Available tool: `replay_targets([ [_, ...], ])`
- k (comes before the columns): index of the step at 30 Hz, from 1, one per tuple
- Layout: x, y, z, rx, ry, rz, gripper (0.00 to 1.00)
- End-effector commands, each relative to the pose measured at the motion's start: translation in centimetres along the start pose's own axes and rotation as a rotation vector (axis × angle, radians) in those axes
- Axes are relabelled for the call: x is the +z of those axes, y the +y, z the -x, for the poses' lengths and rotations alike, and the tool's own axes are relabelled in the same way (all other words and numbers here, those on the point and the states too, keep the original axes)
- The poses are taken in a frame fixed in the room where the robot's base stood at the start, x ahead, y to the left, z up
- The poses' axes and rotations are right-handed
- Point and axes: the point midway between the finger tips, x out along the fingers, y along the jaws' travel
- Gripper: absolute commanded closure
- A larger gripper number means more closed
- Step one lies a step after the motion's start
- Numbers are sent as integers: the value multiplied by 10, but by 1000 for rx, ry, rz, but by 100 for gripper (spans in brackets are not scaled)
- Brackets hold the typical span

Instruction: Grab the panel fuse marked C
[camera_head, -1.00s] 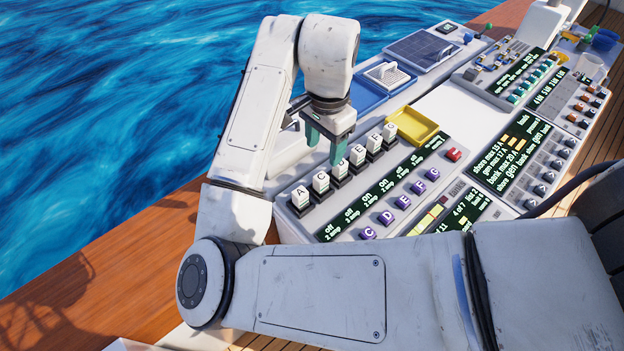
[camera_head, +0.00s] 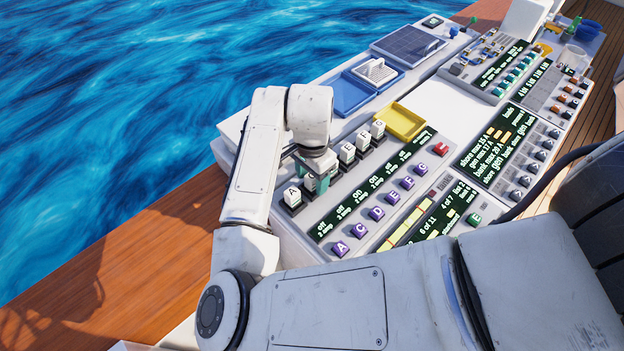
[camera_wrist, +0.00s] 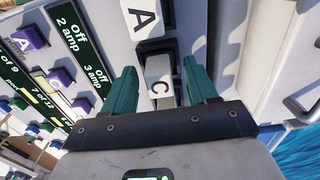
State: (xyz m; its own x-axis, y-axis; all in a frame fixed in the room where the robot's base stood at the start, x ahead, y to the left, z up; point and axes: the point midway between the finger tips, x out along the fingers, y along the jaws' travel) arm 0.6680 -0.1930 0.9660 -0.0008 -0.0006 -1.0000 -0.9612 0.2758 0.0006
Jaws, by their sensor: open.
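The white panel fuse marked C (camera_wrist: 159,82) shows in the wrist view between the two green fingers of my gripper (camera_wrist: 160,70). One finger is on each side of it, and I see gaps between fuse and fingers. My gripper is open. In the head view my gripper (camera_head: 319,184) is low over the fuse row, just right of the white fuse marked A (camera_head: 293,194). There my gripper and wrist hide most or all of fuse C. Fuse A also shows beyond fuse C in the wrist view (camera_wrist: 142,18).
Other white fuses, E (camera_head: 347,151) among them, stand in the same row on the far side of my wrist. Purple lettered knobs, C (camera_head: 358,230) among them, line the panel past a green display (camera_head: 340,213). A yellow tray (camera_head: 402,122) lies behind the row.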

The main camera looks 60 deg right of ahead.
Motion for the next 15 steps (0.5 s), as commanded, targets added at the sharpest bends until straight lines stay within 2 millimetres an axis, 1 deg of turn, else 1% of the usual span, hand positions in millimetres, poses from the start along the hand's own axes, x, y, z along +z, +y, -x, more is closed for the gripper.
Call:
replay_targets([
  [3,0,0,-3,-1,-1,0,43],
  [8,0,0,-3,-1,-1,0,44],
  [15,0,0,-3,0,-1,0,66],
])
